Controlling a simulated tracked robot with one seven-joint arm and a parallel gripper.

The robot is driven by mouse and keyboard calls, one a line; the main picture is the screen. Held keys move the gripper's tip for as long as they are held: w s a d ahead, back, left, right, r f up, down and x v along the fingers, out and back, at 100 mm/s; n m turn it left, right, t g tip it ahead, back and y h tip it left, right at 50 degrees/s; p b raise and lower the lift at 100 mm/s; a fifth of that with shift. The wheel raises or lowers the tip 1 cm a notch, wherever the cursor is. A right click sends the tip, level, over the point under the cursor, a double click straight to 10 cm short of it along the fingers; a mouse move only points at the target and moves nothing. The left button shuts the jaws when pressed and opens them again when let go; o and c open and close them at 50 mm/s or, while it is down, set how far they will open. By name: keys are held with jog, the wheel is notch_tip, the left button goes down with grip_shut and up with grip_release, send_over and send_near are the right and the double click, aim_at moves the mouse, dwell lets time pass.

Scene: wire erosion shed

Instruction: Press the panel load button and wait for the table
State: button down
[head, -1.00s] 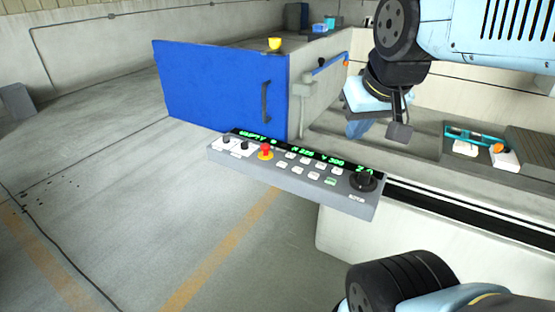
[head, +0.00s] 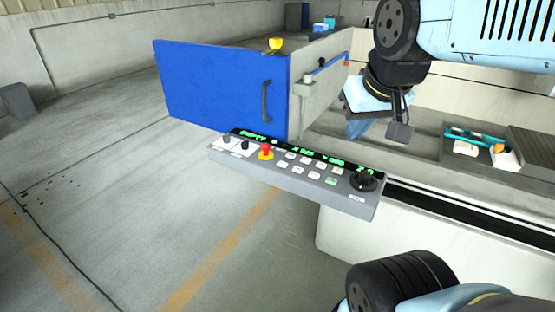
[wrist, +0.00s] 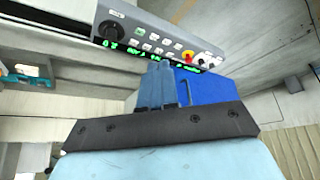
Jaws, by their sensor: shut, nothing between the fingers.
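The grey control panel (head: 285,178) stands at the front of the machine, with a green-lettered display strip along its back edge. It has several pale buttons and one greenish button (head: 331,181), a red stop knob (head: 265,151) and a large black dial (head: 363,181). The small labels are not readable, so I cannot tell which is the load button. My gripper (head: 357,130) hangs beyond the panel's right part, apart from it. In the wrist view my gripper (wrist: 156,72) has its blue fingers together and empty, and the panel (wrist: 170,30) lies past the fingertips.
A blue door (head: 220,90) with a black handle stands behind the panel. A yellow item (head: 275,44) sits above it. A teal fixture (head: 470,135) with an orange knob lies inside the machine at right. The floor at left is open.

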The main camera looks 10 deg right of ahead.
jog(key=m+t+y, duration=0.3)
jog(key=m+y, duration=0.1)
send_over(284, 165)
notch_tip(284, 165, down, 21)
jog(key=shift+w, duration=0.15)
jog(key=shift+d, duration=0.1)
jog(key=shift+f, duration=4.4)
